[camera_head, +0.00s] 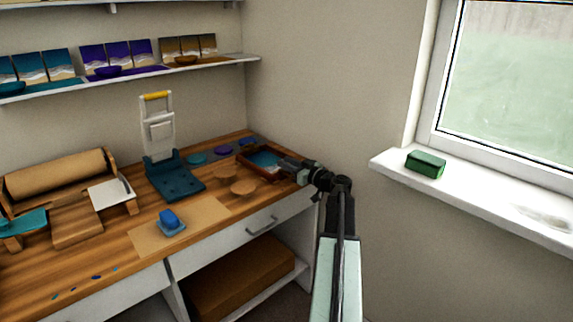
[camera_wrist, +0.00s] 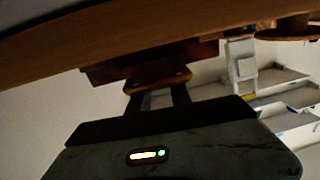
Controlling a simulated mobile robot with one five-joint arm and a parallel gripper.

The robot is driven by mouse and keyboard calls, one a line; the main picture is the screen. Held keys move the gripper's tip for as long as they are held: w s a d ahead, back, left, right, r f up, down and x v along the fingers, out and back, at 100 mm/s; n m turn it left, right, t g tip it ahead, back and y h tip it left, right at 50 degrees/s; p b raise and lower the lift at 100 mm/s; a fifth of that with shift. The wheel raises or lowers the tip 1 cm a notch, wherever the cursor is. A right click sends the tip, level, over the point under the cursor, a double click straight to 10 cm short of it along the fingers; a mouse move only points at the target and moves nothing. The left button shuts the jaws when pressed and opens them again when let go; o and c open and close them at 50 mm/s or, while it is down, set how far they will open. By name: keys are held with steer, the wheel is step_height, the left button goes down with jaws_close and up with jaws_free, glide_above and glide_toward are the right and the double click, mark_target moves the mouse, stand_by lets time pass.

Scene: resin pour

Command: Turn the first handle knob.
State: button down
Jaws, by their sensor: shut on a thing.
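A dark red-brown tray (camera_head: 256,171) with blue resin inside lies at the right end of the wooden bench. My gripper (camera_head: 291,166) is at the tray's right end and hides part of it. In the wrist view, my gripper (camera_wrist: 159,91) has its two dark fingers on a small wooden knob (camera_wrist: 158,78). The knob sits against a dark red-brown piece (camera_wrist: 105,75) that looks like the tray's side. The contact is partly hidden, and I cannot tell how far the knob is turned.
Two round wooden discs, one of them the near disc (camera_head: 243,188), lie left of the tray. A dark teal stand (camera_head: 176,182) and a blue block (camera_head: 169,217) are farther left. A green box (camera_head: 425,164) sits on the windowsill at the right.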

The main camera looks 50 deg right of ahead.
steer(key=shift+m+h, duration=1.2)
steer(key=shift+h, duration=1)
steer(key=c, duration=1.2)
jaws_free()
steer(key=v, duration=0.7)
steer(key=shift+s+a+r, duration=0.15)
steer(key=shift+s, duration=0.25)
steer(key=shift+s, duration=0.1)
